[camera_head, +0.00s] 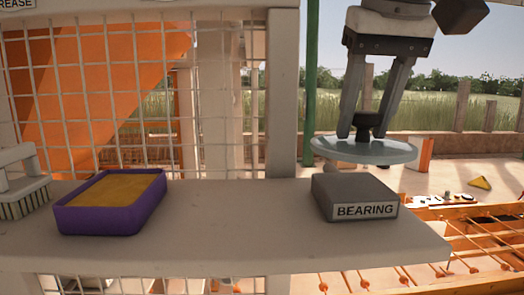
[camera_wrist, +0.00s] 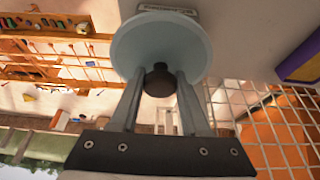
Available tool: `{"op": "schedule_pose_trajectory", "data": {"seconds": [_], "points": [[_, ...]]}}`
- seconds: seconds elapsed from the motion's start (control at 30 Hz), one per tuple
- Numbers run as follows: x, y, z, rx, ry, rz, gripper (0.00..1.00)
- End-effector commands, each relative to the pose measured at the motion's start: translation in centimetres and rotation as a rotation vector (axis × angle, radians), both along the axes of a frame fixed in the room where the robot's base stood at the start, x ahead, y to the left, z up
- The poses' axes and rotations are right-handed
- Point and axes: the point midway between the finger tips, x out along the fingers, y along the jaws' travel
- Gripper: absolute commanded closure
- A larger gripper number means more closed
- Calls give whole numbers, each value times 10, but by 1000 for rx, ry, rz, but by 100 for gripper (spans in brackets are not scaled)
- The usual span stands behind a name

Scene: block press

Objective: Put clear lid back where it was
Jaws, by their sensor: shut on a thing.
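The clear lid (camera_head: 330,149) is a pale, see-through round disc with a black knob (camera_head: 367,121) on top. My gripper (camera_head: 364,134) is shut on the knob, one finger on each side. The lid hangs nearly level above the grey BEARING box (camera_head: 350,190) on the shelf, with a small gap under it in the head view. In the wrist view the lid (camera_wrist: 160,40) fills the upper middle, with the knob between the fingers of my gripper (camera_wrist: 157,80). The lid covers most of the box there; only part of its label shows.
A purple tray with orange-yellow filling (camera_head: 100,222) sits on the shelf (camera_head: 240,225) to the left. A brush (camera_head: 22,195) lies at the far left. A wire grid (camera_head: 100,100) and a post (camera_head: 282,100) stand behind. The shelf between tray and box is clear.

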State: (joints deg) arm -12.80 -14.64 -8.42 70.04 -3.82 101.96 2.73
Motion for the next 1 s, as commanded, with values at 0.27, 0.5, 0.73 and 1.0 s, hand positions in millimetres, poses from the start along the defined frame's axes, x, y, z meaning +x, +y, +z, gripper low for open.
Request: {"op": "schedule_pose_trajectory", "data": {"seconds": [0.27,0.5,0.73,1.0], "points": [[8,5,-19,1,0,0,100],[8,5,-44,1,-1,0,100],[8,5,-46,0,-1,0,100],[8,5,-49,0,0,0,43]]}}
